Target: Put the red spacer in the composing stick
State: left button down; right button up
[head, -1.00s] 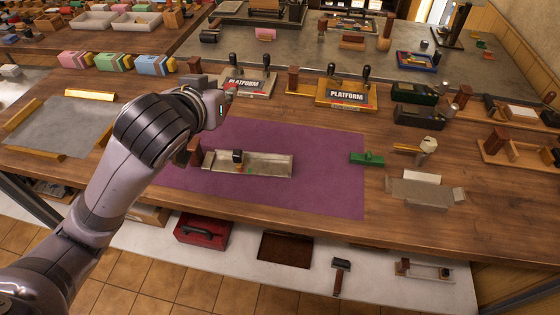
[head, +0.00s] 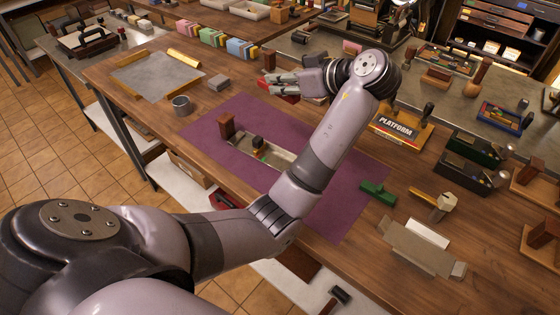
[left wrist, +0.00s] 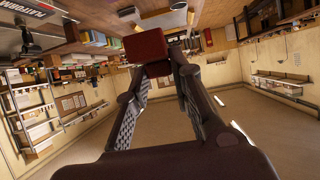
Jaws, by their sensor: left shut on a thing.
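The red spacer (left wrist: 146,45) is a red block held at the fingertips of my left gripper (left wrist: 155,68) in the left wrist view. In the head view the left gripper (head: 270,84) is raised over the back of the workbench, beyond the purple mat, fingers pointing left. A red patch shows by its fingers; I cannot tell how much of it is the spacer. The composing stick (head: 284,160), a shallow metal tray, lies on the mat with a small dark-topped piece in it. My left forearm hides its right part. My right gripper is not in view.
A brown wooden block (head: 227,125) stands at the stick's left end. A green piece (head: 378,192) lies at the mat's right. The purple mat (head: 205,143) has free room.

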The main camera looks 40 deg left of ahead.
pick_arm(q)
jog(key=shift+s+d+f+n+g, duration=0.15)
jog(key=shift+s+d+n+g, duration=0.6)
jog(key=shift+g, duration=0.25)
jog(key=p, duration=0.2)
send_over(284, 164)
jog(key=shift+n, duration=0.25)
notch_tip(284, 164, down, 15)
jog(key=shift+r, duration=0.1)
notch_tip(284, 164, down, 4)
jog(key=shift+a+f, duration=0.1)
jog(key=shift+f, duration=0.5)
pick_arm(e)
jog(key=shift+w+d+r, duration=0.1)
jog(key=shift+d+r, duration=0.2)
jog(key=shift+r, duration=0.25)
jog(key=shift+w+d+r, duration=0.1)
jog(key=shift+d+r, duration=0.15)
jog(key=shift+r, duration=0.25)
pick_arm(q)
jog(key=shift+f, duration=0.2)
jog(key=c, duration=1.4)
grip_release()
jog(key=shift+r, duration=0.1)
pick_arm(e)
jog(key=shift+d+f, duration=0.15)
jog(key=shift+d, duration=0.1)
